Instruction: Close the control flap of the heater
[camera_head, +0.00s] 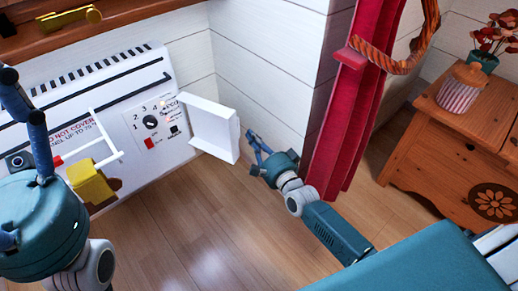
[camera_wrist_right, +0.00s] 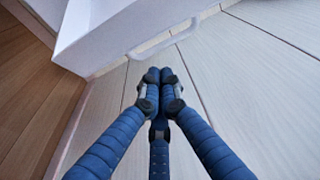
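The white heater (camera_head: 62,84) is on the wall at the left of the head view. Its control flap (camera_head: 212,130) stands open, swung out to the right of the panel with the knob (camera_head: 150,121). My right gripper (camera_head: 252,146) is just right of the flap's free edge; contact cannot be told. In the right wrist view its fingers (camera_wrist_right: 160,76) are together with nothing between them, and a white box-like part, likely the flap (camera_wrist_right: 110,28), is ahead at upper left. My left gripper (camera_head: 22,115) is in front of the heater, partly cut off; its opening is unclear.
A white rail with a yellow cloth (camera_head: 92,180) juts from the heater near my left gripper. A red curtain (camera_head: 352,120) hangs right of my right gripper. A wooden cabinet (camera_head: 440,150) bears a striped jar (camera_head: 461,92). The wooden floor (camera_head: 190,220) below the flap is clear.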

